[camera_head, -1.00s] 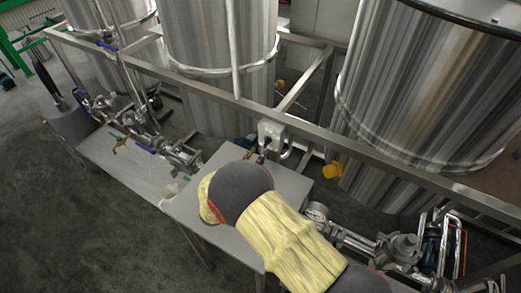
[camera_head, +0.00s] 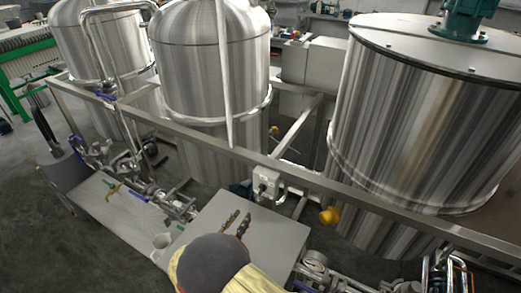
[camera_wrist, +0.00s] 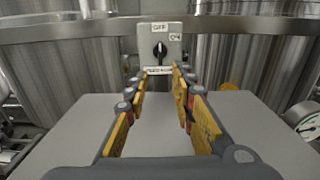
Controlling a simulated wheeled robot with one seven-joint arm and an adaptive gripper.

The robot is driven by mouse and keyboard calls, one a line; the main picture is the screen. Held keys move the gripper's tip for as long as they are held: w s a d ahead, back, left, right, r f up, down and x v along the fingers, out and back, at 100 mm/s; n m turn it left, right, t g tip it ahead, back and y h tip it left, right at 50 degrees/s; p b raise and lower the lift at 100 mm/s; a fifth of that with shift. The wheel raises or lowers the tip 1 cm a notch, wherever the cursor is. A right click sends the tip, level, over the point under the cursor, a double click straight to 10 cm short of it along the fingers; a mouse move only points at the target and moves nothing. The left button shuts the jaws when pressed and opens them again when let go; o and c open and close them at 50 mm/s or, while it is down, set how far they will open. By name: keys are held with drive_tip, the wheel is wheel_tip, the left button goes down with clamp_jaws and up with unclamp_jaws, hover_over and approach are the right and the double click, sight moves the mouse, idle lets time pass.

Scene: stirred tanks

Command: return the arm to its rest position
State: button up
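My arm (camera_head: 212,262), dark grey with a yellow sleeve, reaches from the bottom edge of the head view over a grey table. My gripper (camera_head: 237,222) shows beyond it, above the table top and short of a switch box (camera_head: 267,182). In the wrist view my gripper (camera_wrist: 160,82) has its two yellow-padded fingers apart, with nothing between them. The switch box (camera_wrist: 160,48) stands straight ahead, beyond the fingertips. It has a black rotary knob, upright, and labels reading OFF and ON. The gripper does not appear to touch it.
The grey table (camera_head: 278,232) lies under the gripper. A metal frame rail (camera_head: 350,193) runs across behind it, before large steel tanks (camera_head: 210,75). A pressure gauge (camera_head: 315,260) and pipework are at the right.

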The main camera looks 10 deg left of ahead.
drive_tip(key=s+d+r+m+g+h, duration=0.15)
drive_tip(key=d+r+m+g, duration=0.3)
drive_tip(key=d, duration=0.45)
drive_tip(key=d+r+m+g+h, duration=0.25)
drive_tip(key=d+r+m, duration=0.35)
drive_tip(key=d, duration=0.4)
drive_tip(key=s+d+r+m+g+h, duration=0.1)
drive_tip(key=d+r+m+g, duration=0.35)
drive_tip(key=d, duration=0.45)
drive_tip(key=s+d+r+m+g+y, duration=0.4)
drive_tip(key=s+d+r+m+y, duration=0.15)
drive_tip(key=s+d+m, duration=0.5)
drive_tip(key=s+a+r+m+t+y, duration=0.1)
drive_tip(key=s+r+m+t+y, duration=0.1)
drive_tip(key=s, duration=0.3)
drive_tip(key=s+a+r+m+t+y, duration=0.1)
drive_tip(key=s+r+m+t+y, duration=0.1)
drive_tip(key=s+m, duration=0.3)
drive_tip(key=shift+s+a+r+y, duration=0.3)
drive_tip(key=shift+s+r+y, duration=0.15)
drive_tip(key=shift+r+y, duration=0.2)
drive_tip(key=shift+d, duration=0.15)
